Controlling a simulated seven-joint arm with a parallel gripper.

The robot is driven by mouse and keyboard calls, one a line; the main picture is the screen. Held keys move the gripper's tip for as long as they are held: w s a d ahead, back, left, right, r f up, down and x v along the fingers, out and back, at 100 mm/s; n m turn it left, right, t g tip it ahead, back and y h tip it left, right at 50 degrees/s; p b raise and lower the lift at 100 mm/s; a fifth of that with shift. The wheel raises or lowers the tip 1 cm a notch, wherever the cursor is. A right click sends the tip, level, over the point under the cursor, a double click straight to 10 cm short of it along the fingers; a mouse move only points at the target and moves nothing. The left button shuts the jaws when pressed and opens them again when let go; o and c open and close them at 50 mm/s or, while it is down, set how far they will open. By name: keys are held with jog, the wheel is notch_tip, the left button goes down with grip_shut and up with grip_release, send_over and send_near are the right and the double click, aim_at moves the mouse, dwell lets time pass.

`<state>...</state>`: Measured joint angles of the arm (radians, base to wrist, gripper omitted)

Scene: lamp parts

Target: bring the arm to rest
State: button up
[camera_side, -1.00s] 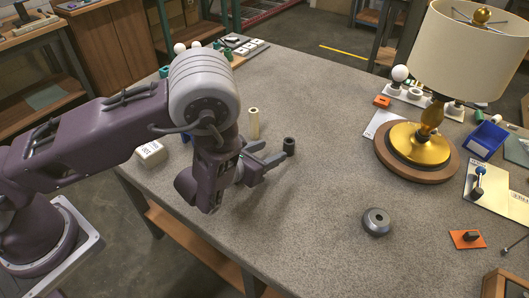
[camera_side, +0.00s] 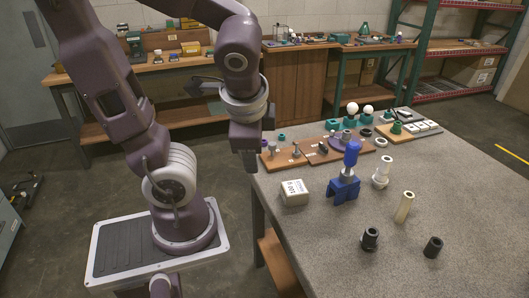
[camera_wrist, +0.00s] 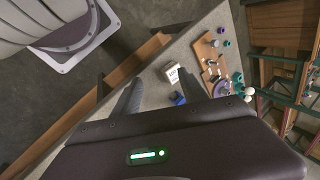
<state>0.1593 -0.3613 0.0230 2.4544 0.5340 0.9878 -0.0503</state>
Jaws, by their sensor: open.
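My gripper (camera_side: 248,158) hangs at the left edge of the workbench, well above the floor, with the arm folded up over its base. In the wrist view my gripper (camera_wrist: 164,75) has its two grey fingers spread apart with nothing held between them. The grey bench top (camera_side: 330,250) lies to the right of and below the gripper. The gripper touches nothing that I can see. Its fingertips are hard to make out in the side view.
On the bench stand a white labelled box (camera_side: 294,192), a blue fixture (camera_side: 344,185), a white stepped part (camera_side: 382,175), a cream tube (camera_side: 404,207) and two dark sockets (camera_side: 370,239), (camera_side: 433,247). Wooden part boards (camera_side: 340,150) line the back edge.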

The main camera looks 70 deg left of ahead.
jog(key=d+r+n+t+h, duration=0.3)
jog(key=d+r+n+h, duration=0.1)
jog(key=d, duration=0.4)
jog(key=shift+s+d+r+h, duration=0.35)
jog(key=shift+h, duration=0.05)
dwell(0.5)
